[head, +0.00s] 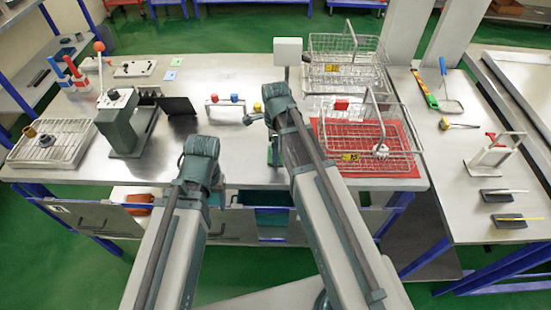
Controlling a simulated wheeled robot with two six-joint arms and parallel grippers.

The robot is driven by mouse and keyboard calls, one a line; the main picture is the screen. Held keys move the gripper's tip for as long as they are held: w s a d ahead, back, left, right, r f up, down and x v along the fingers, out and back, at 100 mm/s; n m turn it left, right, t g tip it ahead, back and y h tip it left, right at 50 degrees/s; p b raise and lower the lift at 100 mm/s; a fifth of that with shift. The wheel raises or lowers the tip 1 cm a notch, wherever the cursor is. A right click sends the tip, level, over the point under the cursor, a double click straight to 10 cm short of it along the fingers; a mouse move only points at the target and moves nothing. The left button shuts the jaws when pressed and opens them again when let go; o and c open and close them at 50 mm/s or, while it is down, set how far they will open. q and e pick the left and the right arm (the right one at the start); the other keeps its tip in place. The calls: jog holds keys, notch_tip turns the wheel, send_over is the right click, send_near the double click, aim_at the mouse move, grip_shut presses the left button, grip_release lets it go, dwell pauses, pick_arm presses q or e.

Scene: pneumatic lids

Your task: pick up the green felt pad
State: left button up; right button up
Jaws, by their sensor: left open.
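A dark green press (122,125) and a dark upright plate (178,106) stand left of centre, between the front edge and the squares. A rack with coloured knobs (226,103) stands mid-bench. Wire baskets (345,62) and a red mat (400,165) are right. Bench around the squares is clear.

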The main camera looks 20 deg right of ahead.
jog(key=shift+f, duration=0.45)
pick_arm(q)
jog(key=shift+f, duration=0.35)
pick_arm(e)
jog(key=shift+r, duration=0.1)
jog(key=shift+c, duration=0.3)
jog(key=c, duration=1)
pick_arm(q)
jog(key=shift+r, duration=0.1)
pick_arm(e)
jog(key=shift+r, duration=0.1)
